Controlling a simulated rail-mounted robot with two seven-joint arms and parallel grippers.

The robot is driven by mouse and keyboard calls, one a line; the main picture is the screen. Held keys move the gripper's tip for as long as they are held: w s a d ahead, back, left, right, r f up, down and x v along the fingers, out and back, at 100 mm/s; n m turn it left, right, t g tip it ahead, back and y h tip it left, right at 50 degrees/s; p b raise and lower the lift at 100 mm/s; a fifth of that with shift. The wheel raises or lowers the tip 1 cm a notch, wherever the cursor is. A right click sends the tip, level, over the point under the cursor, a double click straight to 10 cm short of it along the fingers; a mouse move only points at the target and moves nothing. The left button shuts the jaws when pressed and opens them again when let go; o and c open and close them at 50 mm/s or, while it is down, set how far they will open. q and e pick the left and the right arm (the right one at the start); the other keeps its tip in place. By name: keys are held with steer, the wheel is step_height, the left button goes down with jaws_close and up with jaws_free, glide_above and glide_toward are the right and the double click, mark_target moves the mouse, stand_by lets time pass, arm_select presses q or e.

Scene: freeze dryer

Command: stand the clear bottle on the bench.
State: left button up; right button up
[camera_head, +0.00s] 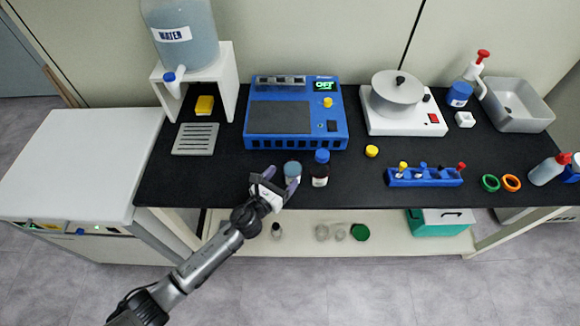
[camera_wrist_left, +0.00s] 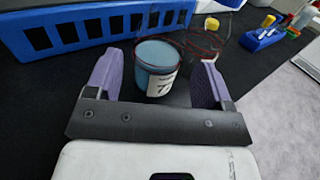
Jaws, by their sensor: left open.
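A clear bottle (camera_head: 293,173) with blue-tinted contents stands upright on the black bench (camera_head: 225,180), near its front edge. In the left wrist view the clear bottle (camera_wrist_left: 157,62) shows an open-looking round top and a white label with dark print. My left gripper (camera_head: 274,186) is open at the bottle's front left. In the left wrist view its two purple fingers (camera_wrist_left: 155,80) lie to either side of the bottle, with gaps visible. I cannot tell how deep the bottle sits between them. My right gripper is not in view.
A yellow cap (camera_head: 371,151) and a blue rack (camera_head: 425,181) are to the right. Bare bench lies left of the gripper.

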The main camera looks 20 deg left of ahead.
arm_select(q)
steer(key=shift+v, duration=3.05)
steer(key=s+f+m+g+y, duration=0.2)
steer(key=s+m+g, duration=0.5)
steer(key=s+m, duration=0.8)
steer(key=s+a+f+m+g+y, duration=0.1)
steer(key=s+m+g, duration=0.6)
steer(key=s+m, duration=0.8)
steer(key=f+m, duration=0.1)
steer(key=m, duration=0.4)
steer(key=shift+s+y, duration=0.2)
steer(key=shift+y, duration=0.2)
